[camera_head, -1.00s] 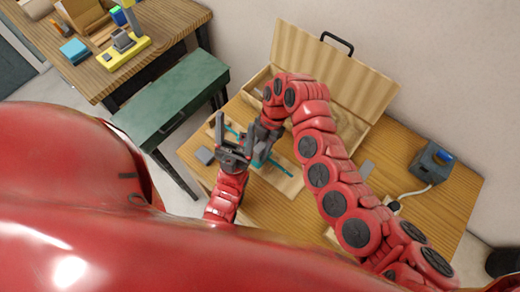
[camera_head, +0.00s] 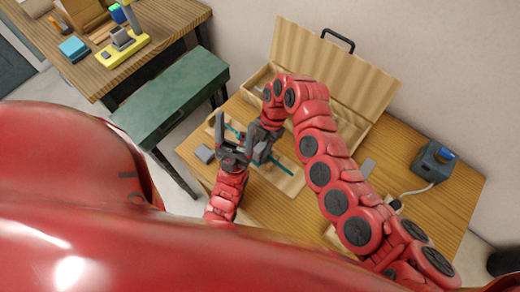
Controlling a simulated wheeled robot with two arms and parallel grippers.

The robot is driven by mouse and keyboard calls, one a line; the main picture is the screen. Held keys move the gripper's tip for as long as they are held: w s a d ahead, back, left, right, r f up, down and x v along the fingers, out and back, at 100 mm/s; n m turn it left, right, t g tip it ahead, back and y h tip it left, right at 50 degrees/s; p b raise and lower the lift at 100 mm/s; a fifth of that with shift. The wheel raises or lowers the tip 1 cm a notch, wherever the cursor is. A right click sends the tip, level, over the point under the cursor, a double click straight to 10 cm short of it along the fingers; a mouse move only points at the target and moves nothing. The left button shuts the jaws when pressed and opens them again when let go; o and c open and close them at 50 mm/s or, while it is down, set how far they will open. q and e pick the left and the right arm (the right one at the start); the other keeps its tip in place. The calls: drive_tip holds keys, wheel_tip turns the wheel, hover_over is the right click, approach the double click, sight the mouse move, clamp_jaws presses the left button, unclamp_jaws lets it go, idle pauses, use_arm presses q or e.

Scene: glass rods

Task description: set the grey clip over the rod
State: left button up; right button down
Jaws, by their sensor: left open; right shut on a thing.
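A thin teal rod (camera_head: 283,168) lies slantwise over a light wooden board on the table. Its far-left end shows past my grippers, and its middle is hidden behind them. My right gripper (camera_head: 260,147) comes in from the right, pointing down at the rod's middle. It is shut on a small grey piece, seemingly the grey clip (camera_head: 262,153), close to the rod. Whether the clip touches the rod I cannot tell. My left gripper (camera_head: 234,146) is open and empty, just left of the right gripper and overlapping it in the picture.
An open wooden case (camera_head: 330,62) stands behind the board.

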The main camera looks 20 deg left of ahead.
drive_tip(key=shift+r, duration=0.2)
drive_tip(key=shift+r+p, duration=0.5)
drive_tip(key=shift+r, duration=0.1)
drive_tip(key=shift+f+b, duration=0.6)
drive_tip(key=shift+f, duration=0.25)
idle(0.7)
drive_tip(key=c, duration=0.8)
unclamp_jaws()
drive_tip(key=shift+c, duration=0.2)
drive_tip(key=shift+r, duration=0.15)
drive_tip(key=shift+b+v, duration=0.5)
drive_tip(key=shift+v, duration=2.05)
drive_tip(key=p+v, duration=0.3)
drive_tip(key=v, duration=0.2)
drive_tip(key=shift+r, duration=0.35)
drive_tip(key=shift+f, duration=0.1)
